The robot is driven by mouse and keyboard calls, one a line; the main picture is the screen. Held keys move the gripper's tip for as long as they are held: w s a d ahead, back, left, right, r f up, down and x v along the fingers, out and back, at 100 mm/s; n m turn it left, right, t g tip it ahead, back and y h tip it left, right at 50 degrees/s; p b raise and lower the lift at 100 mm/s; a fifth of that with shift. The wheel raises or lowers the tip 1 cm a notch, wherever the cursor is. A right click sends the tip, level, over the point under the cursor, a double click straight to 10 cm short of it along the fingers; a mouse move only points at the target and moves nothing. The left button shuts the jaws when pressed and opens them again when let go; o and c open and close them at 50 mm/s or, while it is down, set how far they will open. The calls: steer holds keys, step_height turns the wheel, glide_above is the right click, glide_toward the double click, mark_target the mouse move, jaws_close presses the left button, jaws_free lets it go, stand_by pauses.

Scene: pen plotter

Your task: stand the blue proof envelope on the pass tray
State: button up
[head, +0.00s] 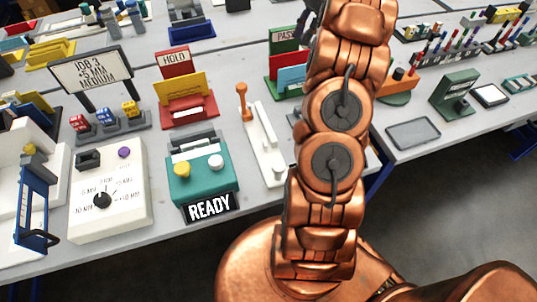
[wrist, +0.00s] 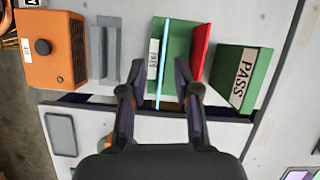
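The blue proof envelope (wrist: 163,62) stands upright on the green pass tray (wrist: 177,30), seen edge-on in the wrist view. In the head view the light blue envelope (head: 292,77) shows partly behind my arm. My gripper (wrist: 160,78) is open, with one finger on each side of the envelope and visible gaps between. A red envelope (wrist: 201,50) stands in the same tray, right of the right finger. The tray's green PASS sign (wrist: 243,80) is further right. The fingertips are hidden by my arm in the head view.
A red hold tray (head: 188,112) with a yellow envelope stands left of the pass tray. In the wrist view an orange box (wrist: 54,52) and a grey stand (wrist: 104,50) are to the left. A grey flat tray (wrist: 60,134) lies on the adjoining table.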

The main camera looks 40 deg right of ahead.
steer(key=s+a+r+n+g, duration=0.1)
steer(key=s+a+n, duration=0.15)
steer(key=a, duration=0.65)
steer(key=s+a+r+n+h, duration=0.15)
steer(key=a+n, duration=0.25)
steer(key=a, duration=0.4)
steer(key=s+a+r+n+g, duration=0.1)
steer(key=s+a+r+n, duration=0.15)
steer(key=a, duration=0.65)
steer(key=s+a+f+n+h, duration=0.1)
steer(key=s+a+f+n, duration=0.1)
steer(key=s, duration=0.5)
steer(key=s+a+f+n, duration=0.3)
steer(key=s+a+n, duration=0.2)
steer(key=s, duration=0.3)
steer(key=s+a+f+n+g+h, duration=0.1)
steer(key=s+a+f+n, duration=0.2)
steer(key=s, duration=0.5)
steer(key=shift+s+a+n+h, duration=0.15)
steer(key=shift+a+n+h, duration=0.2)
steer(key=shift+n, duration=0.25)
steer(key=shift+r+p, duration=0.8)
steer(key=shift+r, duration=0.05)
